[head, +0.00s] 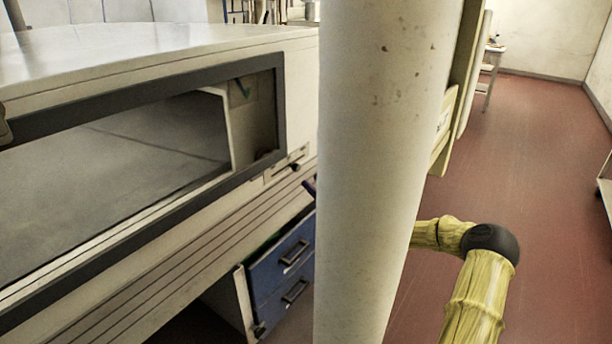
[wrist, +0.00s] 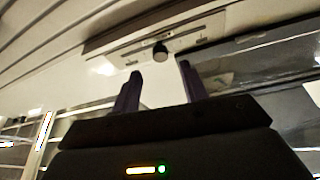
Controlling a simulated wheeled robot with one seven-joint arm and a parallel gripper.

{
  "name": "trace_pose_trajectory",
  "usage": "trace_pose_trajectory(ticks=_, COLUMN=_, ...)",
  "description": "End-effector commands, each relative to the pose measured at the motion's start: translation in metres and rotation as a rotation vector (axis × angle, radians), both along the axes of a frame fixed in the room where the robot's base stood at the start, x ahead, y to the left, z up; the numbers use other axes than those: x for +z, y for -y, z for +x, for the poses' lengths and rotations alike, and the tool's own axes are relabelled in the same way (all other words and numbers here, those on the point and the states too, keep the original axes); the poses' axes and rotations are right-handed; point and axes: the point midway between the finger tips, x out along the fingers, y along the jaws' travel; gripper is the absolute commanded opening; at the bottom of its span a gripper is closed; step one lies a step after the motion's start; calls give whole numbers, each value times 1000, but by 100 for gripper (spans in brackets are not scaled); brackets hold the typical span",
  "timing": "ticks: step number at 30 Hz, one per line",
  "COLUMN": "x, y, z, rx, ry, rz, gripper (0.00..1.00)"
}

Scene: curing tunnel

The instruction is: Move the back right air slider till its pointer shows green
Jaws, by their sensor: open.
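In the wrist view, a slider plate (wrist: 165,42) is fixed to the pale machine wall. A dark round knob (wrist: 160,52) stands out from it. My gripper (wrist: 158,75) is open, with one dark purple finger on each side below the knob in the picture. The knob lies beyond the fingertips, and nothing is held. In the head view, a small slider plate (head: 283,166) with a dark knob (head: 294,167) sits under the window's right end. My gripper is mostly hidden there behind a pale column. No pointer colour can be read in either view.
The white tunnel housing (head: 180,50) has a long dark-framed window (head: 120,160). A unit of blue drawers (head: 285,265) stands below it, the top drawer partly out. Red floor (head: 540,170) is free at right. The pale column blocks the middle of the head view.

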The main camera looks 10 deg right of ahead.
Motion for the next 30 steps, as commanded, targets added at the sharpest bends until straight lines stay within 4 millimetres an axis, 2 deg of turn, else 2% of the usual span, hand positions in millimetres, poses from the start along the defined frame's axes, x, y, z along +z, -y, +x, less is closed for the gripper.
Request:
trace_pose_trajectory(ticks=15, x=-38, y=55, z=-75, rx=-3, ry=-2, rz=0, gripper=44)
trace_pose_trajectory(ticks=21, x=-43, y=62, z=-86, rx=-1, ry=0, rz=0, gripper=44)
trace_pose_trajectory(ticks=30, x=-44, y=62, z=-86, rx=-1, ry=0, rz=0, gripper=44)
